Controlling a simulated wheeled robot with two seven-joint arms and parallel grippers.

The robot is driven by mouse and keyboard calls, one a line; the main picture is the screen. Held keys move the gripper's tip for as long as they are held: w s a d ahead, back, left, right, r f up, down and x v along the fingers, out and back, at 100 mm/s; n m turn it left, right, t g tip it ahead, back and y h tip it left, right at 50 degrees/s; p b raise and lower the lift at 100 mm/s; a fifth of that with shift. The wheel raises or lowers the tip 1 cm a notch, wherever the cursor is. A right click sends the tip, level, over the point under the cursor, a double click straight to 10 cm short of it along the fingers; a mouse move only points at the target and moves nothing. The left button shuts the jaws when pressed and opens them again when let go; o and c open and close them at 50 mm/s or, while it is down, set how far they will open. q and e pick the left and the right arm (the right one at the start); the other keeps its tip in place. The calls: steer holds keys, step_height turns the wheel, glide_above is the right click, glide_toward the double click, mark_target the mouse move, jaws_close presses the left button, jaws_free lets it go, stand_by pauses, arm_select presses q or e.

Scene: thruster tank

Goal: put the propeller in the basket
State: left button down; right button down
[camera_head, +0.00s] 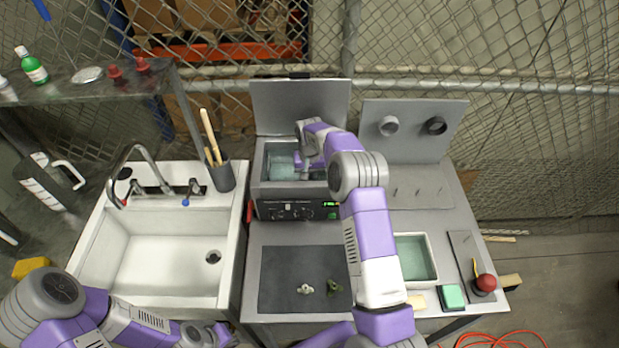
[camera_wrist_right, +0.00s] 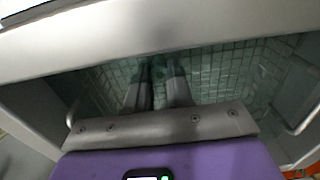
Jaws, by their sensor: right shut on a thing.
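The mesh basket (camera_wrist_right: 215,62) sits inside the open grey tank (camera_head: 262,180), under greenish liquid. It also shows in the head view (camera_head: 281,165). My right gripper (camera_wrist_right: 158,76) reaches down into the basket, its fingers close together on a small dark green thing (camera_wrist_right: 158,69). I take that thing to be the propeller, but its shape is dim and partly hidden by the fingers. In the head view my right forearm hides part of the tank. My left gripper (camera_head: 222,334) is low at the bottom edge, away from the tank; its jaw opening is unclear.
A dark mat (camera_head: 278,270) holds a pale small part (camera_head: 305,289) and an olive one (camera_head: 333,287). A tray of green liquid (camera_head: 415,258) is right of my right arm. A sink (camera_head: 160,250) is left of the tank. The tank's raised lid (camera_head: 300,105) stands behind it.

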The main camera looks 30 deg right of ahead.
steer(key=shift+w+f, duration=0.1)
steer(key=shift+f, duration=0.1)
steer(key=shift+f, duration=0.1)
steer(key=c, duration=1)
jaws_free()
step_height(320, 180, up, 12)
steer(key=shift+r, duration=0.2)
steer(key=shift+f, duration=0.1)
